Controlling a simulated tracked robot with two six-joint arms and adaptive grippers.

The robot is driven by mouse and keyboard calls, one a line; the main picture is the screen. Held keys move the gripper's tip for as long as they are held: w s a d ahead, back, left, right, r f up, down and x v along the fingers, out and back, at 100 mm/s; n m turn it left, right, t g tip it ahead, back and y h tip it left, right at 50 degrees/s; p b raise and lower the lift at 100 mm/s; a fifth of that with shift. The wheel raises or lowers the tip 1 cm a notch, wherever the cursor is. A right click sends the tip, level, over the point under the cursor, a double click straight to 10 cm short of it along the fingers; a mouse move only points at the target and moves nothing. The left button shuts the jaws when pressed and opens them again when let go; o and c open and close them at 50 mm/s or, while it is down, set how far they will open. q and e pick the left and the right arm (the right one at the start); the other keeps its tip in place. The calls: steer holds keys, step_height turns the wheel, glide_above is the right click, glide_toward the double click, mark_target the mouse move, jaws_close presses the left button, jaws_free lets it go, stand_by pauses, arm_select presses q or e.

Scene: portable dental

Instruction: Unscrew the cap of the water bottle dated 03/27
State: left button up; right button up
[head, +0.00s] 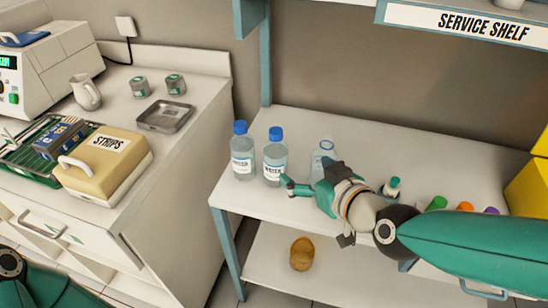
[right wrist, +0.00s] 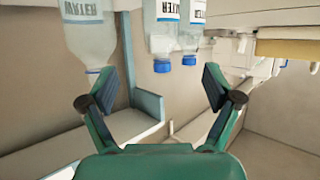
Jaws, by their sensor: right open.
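Two clear water bottles with blue caps, the left bottle (head: 241,158) and the middle bottle (head: 274,160), stand upright on the white shelf top. A third bottle (head: 323,149), without a blue cap, stands to their right, partly hidden behind my right gripper (head: 307,174). The right wrist view is inverted; it shows the capless bottle (right wrist: 88,38) by one finger and the capped bottles (right wrist: 163,35) and (right wrist: 190,38) beyond the fingers. My right gripper is open and empty, its fingertips near the middle bottle. No date is readable. My left gripper is out of view.
A small teal-capped bottle (head: 392,188) and several coloured caps lie right of my gripper, near my right arm. A shelf post (head: 265,60) stands behind the bottles. A counter at left holds a STRIPS box (head: 105,172) and metal tray (head: 165,116). A brown jar (head: 302,254) stands below.

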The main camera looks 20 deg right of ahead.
steer(key=x, duration=0.7)
steer(key=shift+w+a+f+p, duration=0.15)
steer(key=shift+w+p, duration=0.15)
steer(key=shift+p, duration=0.1)
steer(key=shift+x, duration=3)
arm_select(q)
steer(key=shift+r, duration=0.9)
arm_select(e)
steer(key=c, duration=1.5)
steer(key=shift+r, duration=0.25)
steer(key=shift+r, duration=0.5)
step_height(320, 180, up, 10)
steer(key=p, duration=0.3)
steer(key=shift+f+p, duration=0.2)
steer(key=shift+p, duration=0.15)
step_height(320, 180, up, 8)
steer(key=p, duration=0.5)
glide_above(281, 152)
steer(key=w, duration=0.2)
arm_select(q)
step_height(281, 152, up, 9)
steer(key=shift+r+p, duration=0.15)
steer(key=shift+p, duration=0.3)
arm_select(e)
steer(key=shift+w+a+r, duration=0.2)
steer(key=shift+r, duration=0.4)
